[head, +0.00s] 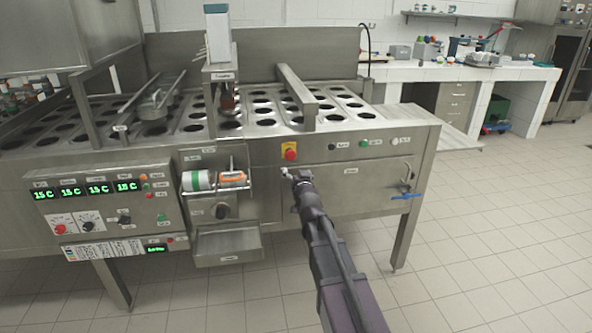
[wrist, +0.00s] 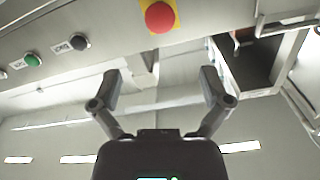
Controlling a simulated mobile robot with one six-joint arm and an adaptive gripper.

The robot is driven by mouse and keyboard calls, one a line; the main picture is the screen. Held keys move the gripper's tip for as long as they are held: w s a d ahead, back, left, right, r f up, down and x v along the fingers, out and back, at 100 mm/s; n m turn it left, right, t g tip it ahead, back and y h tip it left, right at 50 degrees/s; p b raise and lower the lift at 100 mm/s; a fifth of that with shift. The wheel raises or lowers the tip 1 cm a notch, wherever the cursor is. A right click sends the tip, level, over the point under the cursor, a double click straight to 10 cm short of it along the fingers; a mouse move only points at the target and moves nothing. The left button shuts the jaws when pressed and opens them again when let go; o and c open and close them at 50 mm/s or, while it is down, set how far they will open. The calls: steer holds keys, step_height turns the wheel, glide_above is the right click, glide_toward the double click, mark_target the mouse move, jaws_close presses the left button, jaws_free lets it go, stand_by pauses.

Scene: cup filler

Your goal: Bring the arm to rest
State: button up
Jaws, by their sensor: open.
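My gripper (head: 293,174) is in front of the steel machine's (head: 345,189) front panel in the head view, just below the red emergency button (head: 290,153) on its yellow plate. My arm reaches up to it from the lower right. In the wrist view my gripper (wrist: 158,82) has its two fingers spread wide apart with nothing between them. The red button (wrist: 160,17) shows beyond the fingertips there, apart from them. Whether the arm is moving cannot be told.
Left of my gripper are a small rack with two cylinders (head: 215,180), a steel chute (head: 227,246) and a control panel with green displays (head: 87,188). A blue-handled valve (head: 406,196) sticks out at the right. The tiled floor (head: 480,250) at the right is clear.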

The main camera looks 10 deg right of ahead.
stand_by(0.3)
steer(key=s+a+f+n+g+y, duration=0.2)
steer(key=s+a+f+n+g, duration=0.1)
steer(key=s+f+g, duration=0.9)
steer(key=s+d+f+g+h, duration=0.1)
steer(key=s+f+g, duration=0.2)
steer(key=s, duration=0.7)
steer(key=s+d+f+g+h, duration=0.1)
steer(key=s+f+g, duration=0.2)
steer(key=s, duration=0.7)
step_height(320, 180, up, 21)
steer(key=p, duration=2.1)
steer(key=shift+s+d+r+p, duration=0.15)
steer(key=shift+d+p, duration=0.05)
steer(key=shift+p, duration=0.2)
